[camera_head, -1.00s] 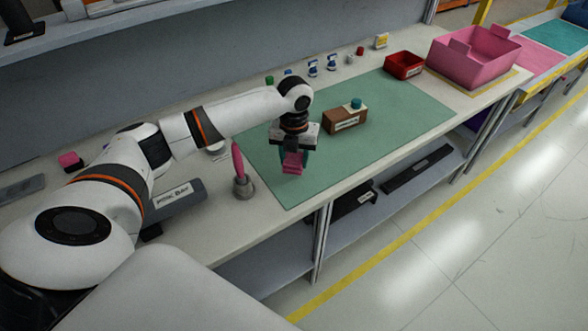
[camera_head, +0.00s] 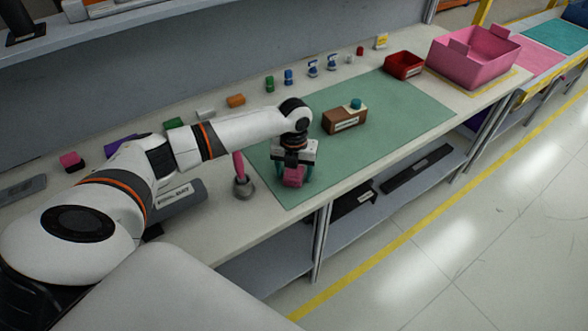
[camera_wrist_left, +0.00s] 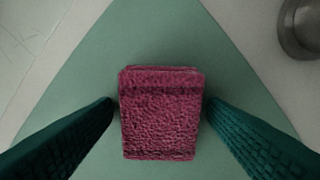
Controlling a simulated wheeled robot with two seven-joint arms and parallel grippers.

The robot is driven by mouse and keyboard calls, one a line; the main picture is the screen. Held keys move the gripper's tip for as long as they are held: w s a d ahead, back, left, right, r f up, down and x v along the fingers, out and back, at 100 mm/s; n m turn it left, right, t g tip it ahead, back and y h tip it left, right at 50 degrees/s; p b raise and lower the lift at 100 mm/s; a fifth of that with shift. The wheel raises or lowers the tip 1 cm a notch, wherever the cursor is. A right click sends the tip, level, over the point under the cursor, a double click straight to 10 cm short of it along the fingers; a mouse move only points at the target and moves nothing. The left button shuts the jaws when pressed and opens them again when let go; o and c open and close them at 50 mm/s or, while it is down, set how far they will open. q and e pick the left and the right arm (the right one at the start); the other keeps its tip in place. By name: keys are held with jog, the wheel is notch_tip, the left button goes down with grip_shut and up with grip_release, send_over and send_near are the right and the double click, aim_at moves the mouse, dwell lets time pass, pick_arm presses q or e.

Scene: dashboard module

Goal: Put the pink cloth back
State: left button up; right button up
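The pink cloth (camera_head: 293,176) is a small folded block at the near left part of the green mat (camera_head: 390,115). My left gripper (camera_head: 294,172) points down over it, with its teal fingers on either side. In the left wrist view, the cloth (camera_wrist_left: 161,115) lies between the two fingertips (camera_wrist_left: 161,108), with a narrow gap on each side. The gripper is open around the cloth, which appears to rest on the mat. My right gripper is not in view.
A grey holder (camera_head: 243,187) with an upright pink stick stands just left of the mat. A brown box (camera_head: 344,121) sits on the mat. A red bin (camera_head: 404,65) and a larger pink bin (camera_head: 474,60) stand to the right. The mat's right part is clear.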

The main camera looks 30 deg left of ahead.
aim_at(294, 171)
pick_arm(q)
jog(key=shift+r, duration=0.15)
notch_tip(294, 171, up, 12)
jog(key=shift+b, duration=0.45)
dwell(0.5)
